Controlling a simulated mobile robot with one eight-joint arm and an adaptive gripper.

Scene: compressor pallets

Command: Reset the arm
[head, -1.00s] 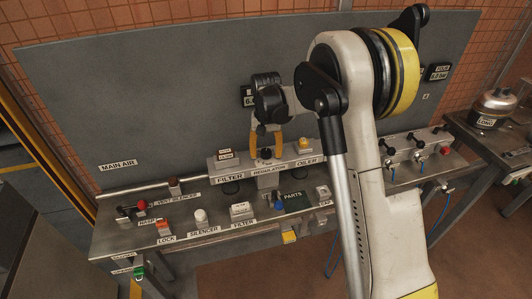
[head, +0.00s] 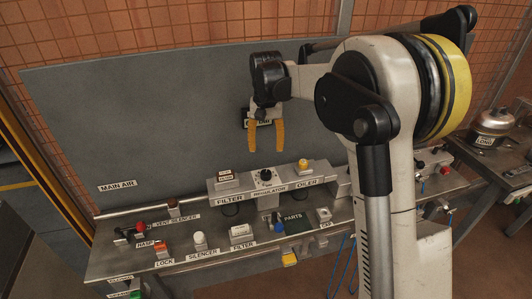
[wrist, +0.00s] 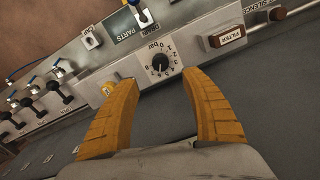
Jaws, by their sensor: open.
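My gripper (head: 266,137) has yellow fingers, which are apart with nothing between them. It hangs in the air in front of the grey back panel, above the regulator (head: 265,177). In the wrist view the two fingers (wrist: 162,112) point toward the regulator's black dial (wrist: 159,64), which lies just beyond the fingertips and is not touched. My arm covers the right part of the bench in the head view.
The bench carries a filter unit (head: 227,181), an oiler with a yellow cap (head: 303,166), a silencer (head: 200,240), a red lock (head: 161,249) and a dark parts tray (head: 298,226). A side table with a metal pot (head: 493,125) stands at right. The air before the panel is free.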

